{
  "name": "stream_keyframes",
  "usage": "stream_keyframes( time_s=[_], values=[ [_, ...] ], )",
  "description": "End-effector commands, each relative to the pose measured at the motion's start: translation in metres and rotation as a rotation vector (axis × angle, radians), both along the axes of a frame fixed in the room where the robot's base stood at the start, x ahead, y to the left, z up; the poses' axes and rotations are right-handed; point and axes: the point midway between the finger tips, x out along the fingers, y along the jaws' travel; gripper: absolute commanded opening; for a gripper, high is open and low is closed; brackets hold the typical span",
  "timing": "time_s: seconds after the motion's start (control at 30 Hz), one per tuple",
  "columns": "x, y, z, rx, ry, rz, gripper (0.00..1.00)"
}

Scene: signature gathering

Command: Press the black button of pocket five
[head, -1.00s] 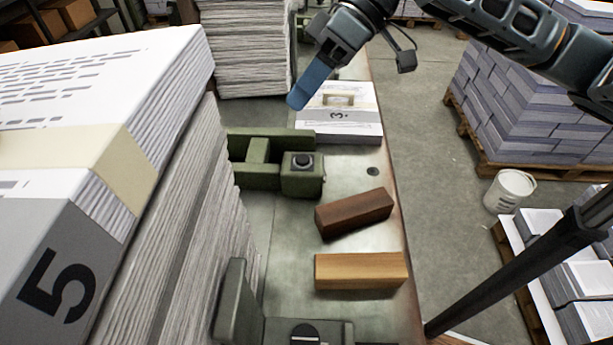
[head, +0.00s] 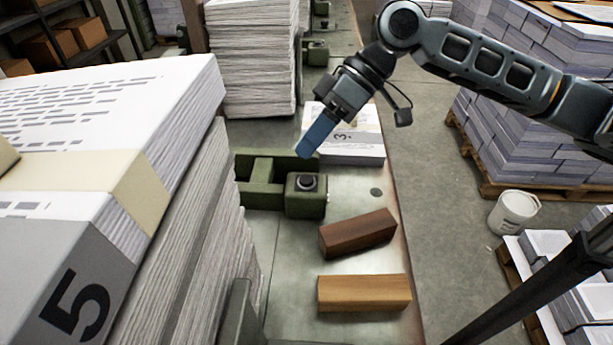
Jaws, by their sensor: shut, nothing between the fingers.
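A tall paper stack marked 5 (head: 180,190) fills the left side. A black button (head: 307,182) sits on a green block (head: 306,204) beside a green bracket (head: 262,170), right of the stack. No label on the block shows, so I cannot tell which pocket this button serves. My gripper (head: 304,154), with blue fingers, is shut and empty. It points down and left, and in the picture its tips are just above the button; the height gap is hard to judge.
A dark brown wooden block (head: 357,234) and a lighter one (head: 364,293) lie on the metal bench (head: 290,262). A bundle marked 3 (head: 352,150) lies behind my gripper. Another paper stack (head: 250,60) stands farther back. A white bucket (head: 513,213) stands on the floor at right.

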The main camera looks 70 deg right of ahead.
Motion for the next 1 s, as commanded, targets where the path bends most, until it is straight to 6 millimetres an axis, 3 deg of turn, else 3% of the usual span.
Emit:
stream_keyframes(
  time_s=[0.33,1.0],
  values=[
    [0.0,0.0,-0.03,0.001,0.0,0.001,0.0],
    [0.0,0.0,-0.033,0.0,0.001,0.001,0.0]
  ],
)
